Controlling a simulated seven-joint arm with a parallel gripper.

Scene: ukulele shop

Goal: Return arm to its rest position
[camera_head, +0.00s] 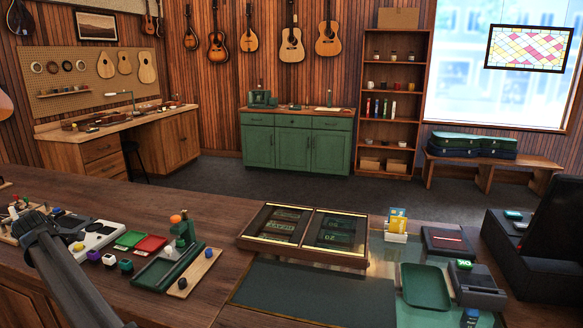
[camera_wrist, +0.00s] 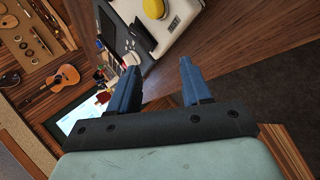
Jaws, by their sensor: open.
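My gripper (camera_wrist: 160,82) shows in the wrist view, with its two blue fingers apart and nothing held between them. My dark arm (camera_head: 66,272) crosses the lower left of the head view, over the left part of the wooden counter (camera_head: 85,195). Whether its fingertips show there I cannot tell. In the wrist view, a pale device (camera_wrist: 178,28) with a yellow top lies beyond the fingertips, apart from them as far as I can see.
A wooden display case (camera_head: 247,238) stands mid-counter. A green tray (camera_head: 425,287) and card terminal (camera_head: 476,284) are at right. The dark counter mat (camera_head: 310,293) is clear.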

